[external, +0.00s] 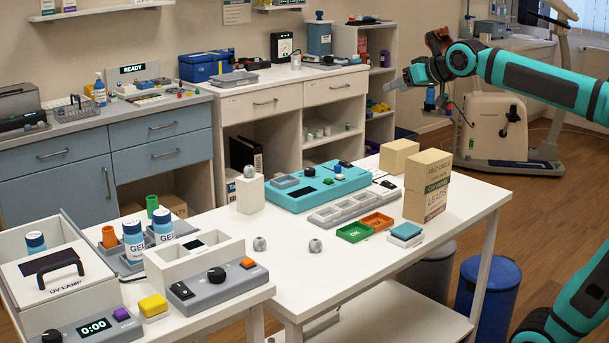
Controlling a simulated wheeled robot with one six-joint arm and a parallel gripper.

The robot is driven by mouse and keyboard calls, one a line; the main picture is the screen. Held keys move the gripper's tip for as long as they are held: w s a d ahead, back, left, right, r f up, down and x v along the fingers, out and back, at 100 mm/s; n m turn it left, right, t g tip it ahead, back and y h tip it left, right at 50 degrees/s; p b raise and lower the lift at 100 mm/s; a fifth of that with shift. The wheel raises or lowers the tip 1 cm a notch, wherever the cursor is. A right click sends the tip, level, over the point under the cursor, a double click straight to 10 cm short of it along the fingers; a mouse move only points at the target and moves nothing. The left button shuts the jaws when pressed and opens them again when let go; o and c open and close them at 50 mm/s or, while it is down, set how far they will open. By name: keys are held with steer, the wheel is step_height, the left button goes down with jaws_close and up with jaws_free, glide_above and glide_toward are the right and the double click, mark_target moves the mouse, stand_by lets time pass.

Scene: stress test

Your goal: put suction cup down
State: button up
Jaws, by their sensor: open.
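My gripper (396,83) is in the air at the upper right, above and beyond the back right of the white table (455,212). It is open, and I see nothing between its fingers. Two small grey rounded pieces, which look like suction cups, lie on the table: a left one (260,243) and a right one (315,246). A similar grey piece (249,171) sits on top of a white upright block (250,194). All are well apart from my gripper. I cannot tell which one the task means.
A teal device (318,190), a row of grey trays (346,209), green (355,232) and orange (377,221) trays and a tall box (427,186) stand on the table. A UV lamp box (58,270) and gel bottles (134,240) are left. The front right tabletop is clear.

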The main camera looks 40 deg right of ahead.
steer(key=s+d+f+t, duration=0.2)
steer(key=s+f, duration=0.2)
steer(key=s, duration=0.5)
steer(key=s+d+f+t+h, duration=0.1)
steer(key=s+d+f+t, duration=0.1)
steer(key=s, duration=0.6)
steer(key=shift+s+d+f+n+t, duration=0.25)
steer(key=shift+s+f+t, duration=0.2)
steer(key=shift+f, duration=0.5)
